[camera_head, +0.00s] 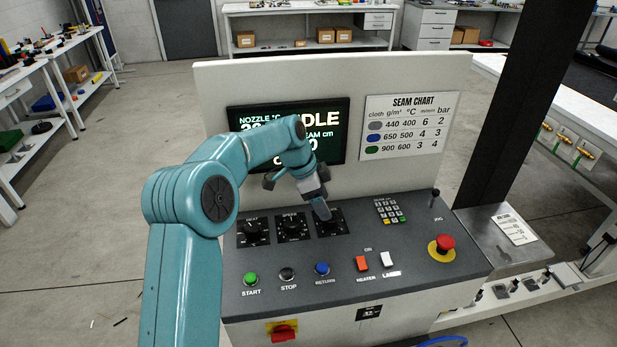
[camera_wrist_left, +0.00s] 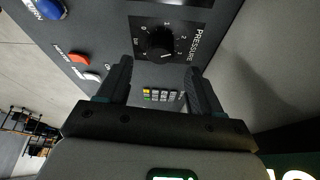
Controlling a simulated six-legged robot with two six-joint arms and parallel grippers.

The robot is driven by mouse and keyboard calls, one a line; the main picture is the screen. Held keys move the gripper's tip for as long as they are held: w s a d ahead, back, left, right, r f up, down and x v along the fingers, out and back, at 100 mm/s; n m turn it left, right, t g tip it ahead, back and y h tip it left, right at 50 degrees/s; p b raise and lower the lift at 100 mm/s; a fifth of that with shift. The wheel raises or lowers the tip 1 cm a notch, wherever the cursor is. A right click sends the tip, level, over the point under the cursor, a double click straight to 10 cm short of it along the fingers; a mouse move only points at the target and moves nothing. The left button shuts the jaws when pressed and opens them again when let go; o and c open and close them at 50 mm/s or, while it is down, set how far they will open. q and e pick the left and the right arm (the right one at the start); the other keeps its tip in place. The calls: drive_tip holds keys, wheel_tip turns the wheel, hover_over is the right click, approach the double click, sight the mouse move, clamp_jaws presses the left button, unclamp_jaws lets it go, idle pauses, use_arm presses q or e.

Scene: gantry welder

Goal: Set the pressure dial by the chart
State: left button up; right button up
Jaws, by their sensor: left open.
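The pressure dial (camera_wrist_left: 160,42) is a black knob on a plate with a numbered bar scale, labelled PRESSURE in the left wrist view. In the head view its plate (camera_head: 341,226) is partly covered by my left gripper (camera_head: 317,203). My left gripper (camera_wrist_left: 158,67) is open and empty, its fingers either side of the line to the knob; I see no contact. I cannot read the knob's setting surely. The seam chart (camera_head: 408,127) lists bar values 2 for grey, 3 for blue and 4 for green cloth. My right gripper is not in view.
The heat dial (camera_head: 254,231) and speed dial (camera_head: 292,226) sit left of it. A display (camera_head: 335,150) stands behind, partly hidden by my arm. A keypad (camera_head: 389,211), red emergency button (camera_head: 445,243), joystick (camera_head: 434,198) and front buttons (camera_head: 322,268) share the panel.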

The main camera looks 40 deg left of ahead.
use_arm(q)
drive_tip(key=v, duration=1.1)
drive_tip(key=shift+r, duration=0.4)
